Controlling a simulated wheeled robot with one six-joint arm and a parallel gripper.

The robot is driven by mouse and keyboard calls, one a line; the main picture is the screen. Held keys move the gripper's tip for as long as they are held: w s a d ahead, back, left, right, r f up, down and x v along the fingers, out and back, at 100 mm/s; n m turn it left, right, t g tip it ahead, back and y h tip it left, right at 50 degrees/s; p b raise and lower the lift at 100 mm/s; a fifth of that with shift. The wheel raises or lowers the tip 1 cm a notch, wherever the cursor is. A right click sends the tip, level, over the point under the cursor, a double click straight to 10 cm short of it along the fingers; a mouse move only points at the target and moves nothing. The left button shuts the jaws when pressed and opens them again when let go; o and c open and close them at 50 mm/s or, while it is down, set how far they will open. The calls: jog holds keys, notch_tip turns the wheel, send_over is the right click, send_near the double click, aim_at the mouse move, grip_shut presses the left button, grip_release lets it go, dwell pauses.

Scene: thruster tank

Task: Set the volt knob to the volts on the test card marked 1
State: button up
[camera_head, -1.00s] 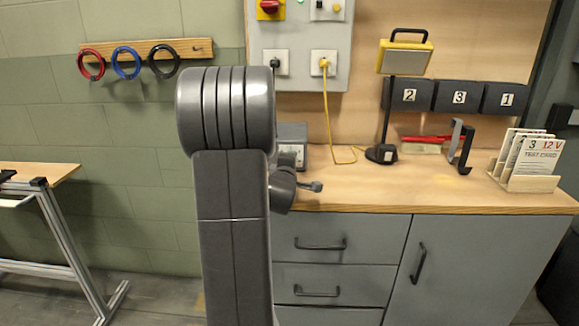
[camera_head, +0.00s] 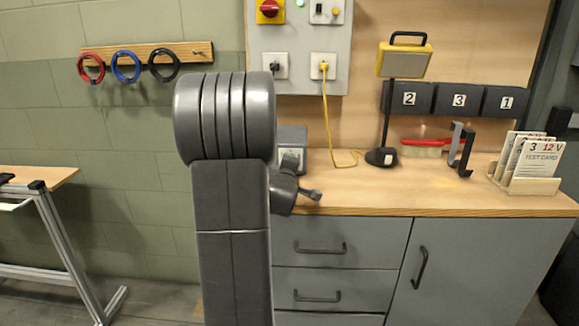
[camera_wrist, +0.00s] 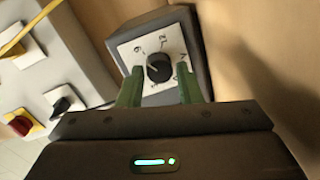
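The volt knob (camera_wrist: 159,67) is a round black knob on a white dial plate with marks around it, on a dark grey box (camera_wrist: 186,50). In the wrist view my gripper (camera_wrist: 160,77) is open. Its two green fingers stand on either side of the knob, with visible gaps between them and the knob. The head view shows the box (camera_head: 293,137) only in part, behind my arm. The front test card (camera_head: 538,157) in the rack reads 3 and 12 V. Other cards behind it are mostly covered, and their numbers and volts cannot be read.
The wooden card rack (camera_head: 529,187) stands at the bench's right end. A lamp (camera_head: 388,100), a red-handled brush (camera_head: 428,143) and a dark bracket (camera_head: 462,149) stand between it and the box. A yellow cable (camera_head: 327,120) hangs from the wall panel (camera_head: 300,83) to the bench.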

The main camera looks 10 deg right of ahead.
jog(key=shift+o, duration=1.3)
jog(key=p+v, duration=0.1)
jog(key=v, duration=1.3)
jog(key=shift+w+d, duration=0.1)
jog(key=b+x, duration=0.1)
jog(key=x, duration=1.2)
jog(key=shift+w, duration=0.4)
jog(key=shift+s, duration=0.15)
